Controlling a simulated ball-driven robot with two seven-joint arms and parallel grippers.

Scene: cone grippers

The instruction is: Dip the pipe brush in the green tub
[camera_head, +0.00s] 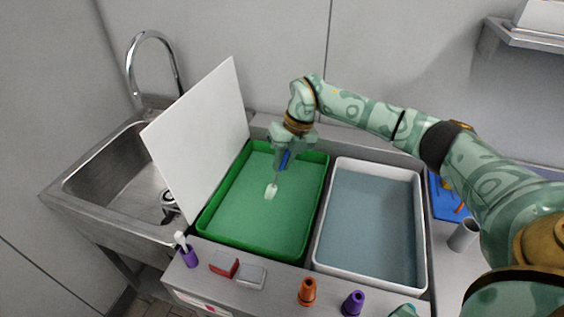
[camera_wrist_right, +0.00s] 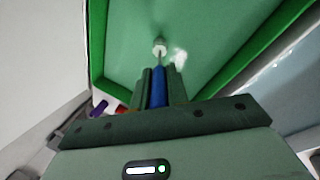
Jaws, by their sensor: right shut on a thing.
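The green tub (camera_head: 316,205) sits on the counter in the head view, with a smooth green surface inside. My right gripper (camera_head: 283,152) is above the tub's far half, pointing down, shut on the blue handle of the pipe brush (camera_head: 271,191). The brush's thin stem and pale head point down over the middle of the tub. I cannot tell whether the head touches the surface. In the right wrist view the blue handle (camera_wrist_right: 158,88) is between the fingers and the pale head (camera_wrist_right: 160,46) lies against green. My left gripper is not in view.
A white tub (camera_head: 420,230) with a grey-blue inside stands right of the green one. A white panel (camera_head: 200,140) rises on the left, beside a steel sink (camera_head: 115,165). Purple and orange holders (camera_head: 307,292), a red block (camera_head: 224,264) and a grey block (camera_head: 251,276) line the front edge.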

